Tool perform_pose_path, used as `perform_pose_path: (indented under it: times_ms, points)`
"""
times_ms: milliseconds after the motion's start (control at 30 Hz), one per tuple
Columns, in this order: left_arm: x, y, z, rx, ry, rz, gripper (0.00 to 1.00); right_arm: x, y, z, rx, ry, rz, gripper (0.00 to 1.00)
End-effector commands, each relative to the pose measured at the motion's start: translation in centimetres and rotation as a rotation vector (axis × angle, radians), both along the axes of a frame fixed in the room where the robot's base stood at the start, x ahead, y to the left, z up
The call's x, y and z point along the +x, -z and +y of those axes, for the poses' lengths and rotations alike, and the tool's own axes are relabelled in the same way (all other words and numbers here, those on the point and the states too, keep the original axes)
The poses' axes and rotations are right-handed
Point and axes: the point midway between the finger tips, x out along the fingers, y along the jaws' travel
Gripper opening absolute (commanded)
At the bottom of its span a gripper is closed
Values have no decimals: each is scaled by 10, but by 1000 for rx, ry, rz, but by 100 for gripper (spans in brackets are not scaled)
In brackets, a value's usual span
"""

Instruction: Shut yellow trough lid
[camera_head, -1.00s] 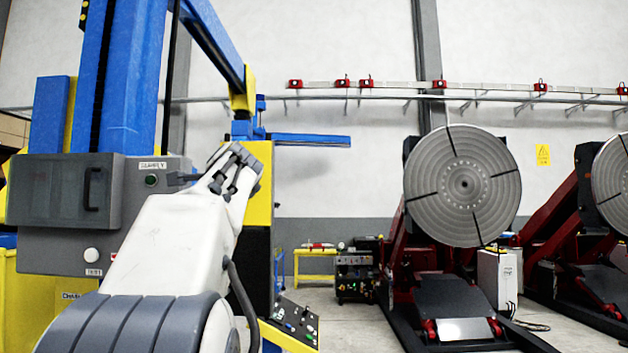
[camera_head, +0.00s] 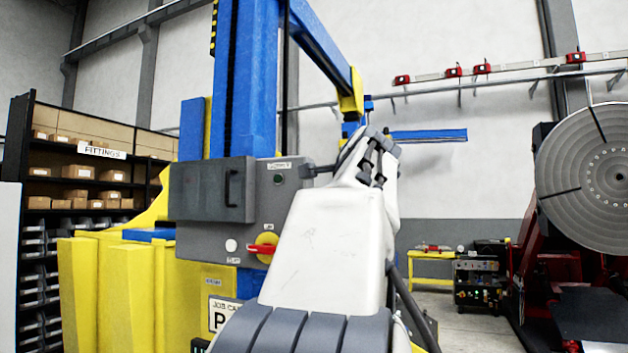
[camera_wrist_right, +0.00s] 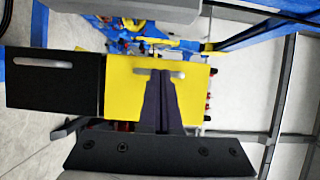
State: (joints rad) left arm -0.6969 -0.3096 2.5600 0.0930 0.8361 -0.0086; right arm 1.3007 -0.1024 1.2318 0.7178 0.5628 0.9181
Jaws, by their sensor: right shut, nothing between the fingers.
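In the right wrist view, a yellow panel with a slot (camera_wrist_right: 130,95), which looks like the trough lid, stands upright beside a black slotted panel (camera_wrist_right: 50,85). An edge line parts the two; I cannot tell if it is a hinge. My right gripper (camera_wrist_right: 161,72) is shut and empty, its dark fingers in front of the yellow panel. Contact cannot be told. In the head view my white arm, seemingly the right, reaches up and away, ending at its wrist (camera_head: 376,160); it hides the panels there. My left gripper is not in view.
A grey control box (camera_head: 212,190) on a blue column (camera_head: 245,80) stands close left of my arm, with a red-and-yellow switch (camera_head: 263,248). Yellow panels (camera_head: 130,290) and a fittings shelf (camera_head: 95,175) are further left. A round positioner plate (camera_head: 590,180) is at right.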

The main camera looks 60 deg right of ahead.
Motion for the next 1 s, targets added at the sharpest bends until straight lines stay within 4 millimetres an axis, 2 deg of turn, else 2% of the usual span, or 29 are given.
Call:
perform_pose_path:
  times_ms: [33,100,400,667,900,1000]
  points:
    - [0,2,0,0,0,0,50,12,1,12,0,-12,1,0]
    - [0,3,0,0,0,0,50,18,1,24,-2,-9,1,0]
    - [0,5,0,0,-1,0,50,39,0,58,0,-2,1,0]
    - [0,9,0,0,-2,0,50,51,1,75,3,-2,1,0]
    - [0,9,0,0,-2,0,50,53,0,78,2,0,0,0]
    - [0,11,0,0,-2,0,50,61,10,82,7,-20,23,0]
